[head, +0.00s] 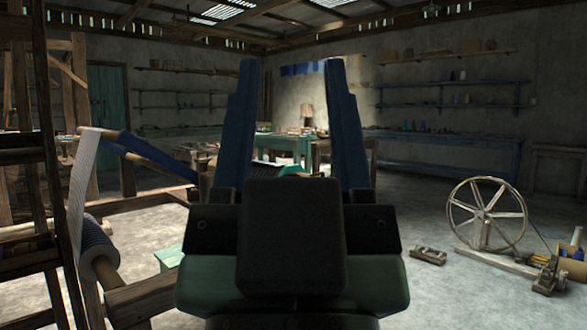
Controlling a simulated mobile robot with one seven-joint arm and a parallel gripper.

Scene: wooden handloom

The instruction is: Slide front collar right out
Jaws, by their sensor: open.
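My gripper (291,75) is in the middle of the head view, with two blue fingers pointing up, wide apart and with nothing held between them. The wooden handloom (30,160) stands at the left. Striped cloth (82,185) runs down to a cloth roll (97,248) on a wooden beam (110,278) at its front. I cannot make out the front right collar; it may be hidden or too small to tell. My gripper appears to the right of the cloth roll, apart from it in the picture.
A wooden loom rail (150,296) juts toward my gripper at lower left. A spinning wheel (487,215) stands on the floor at right, with a small box (428,256) beside it. Tables and shelves (445,105) line the back. The floor (430,200) between is mostly clear.

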